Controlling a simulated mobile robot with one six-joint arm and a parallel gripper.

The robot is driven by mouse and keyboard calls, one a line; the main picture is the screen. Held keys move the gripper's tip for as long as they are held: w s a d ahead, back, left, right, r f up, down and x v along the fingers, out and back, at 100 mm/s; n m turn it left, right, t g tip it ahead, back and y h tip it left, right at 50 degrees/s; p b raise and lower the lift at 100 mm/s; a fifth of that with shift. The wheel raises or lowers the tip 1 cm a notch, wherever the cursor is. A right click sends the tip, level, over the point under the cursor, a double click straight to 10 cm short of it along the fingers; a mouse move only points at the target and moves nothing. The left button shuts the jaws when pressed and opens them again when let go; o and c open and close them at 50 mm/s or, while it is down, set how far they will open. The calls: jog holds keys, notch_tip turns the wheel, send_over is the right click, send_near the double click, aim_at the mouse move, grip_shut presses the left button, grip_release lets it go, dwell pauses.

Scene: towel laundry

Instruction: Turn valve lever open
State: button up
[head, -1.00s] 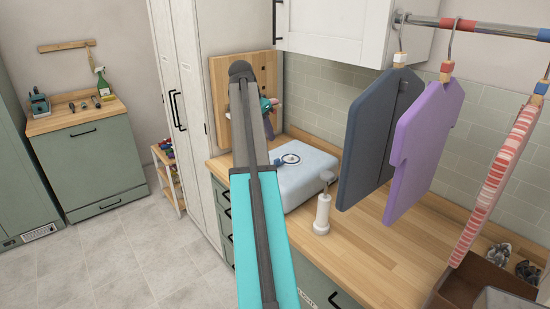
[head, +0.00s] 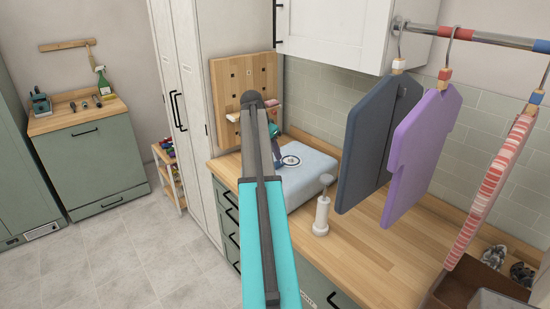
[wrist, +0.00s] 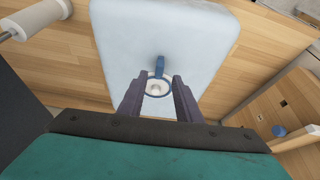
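The valve lever (wrist: 160,67) is a small blue handle on a dark blue ring with a white centre, set on top of a pale blue rounded block (wrist: 115,40). In the head view the block (head: 310,180) lies on the wooden counter, and the ring (head: 290,161) shows on it. My gripper (wrist: 158,92) is open and empty. In the wrist view its two dark fingers are on either side of the ring, with the lever pointing away beyond the fingertips. In the head view my gripper (head: 276,150) is over the block, partly hidden by my arm.
A pegboard (head: 226,95) is behind. The front counter middle is clear.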

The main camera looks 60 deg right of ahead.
aim_at(276, 162)
jog(key=shift+p+x, duration=0.7)
jog(key=shift+x, duration=1.55)
grip_shut()
jog(key=shift+a, duration=0.3)
jog(key=shift+d, duration=0.4)
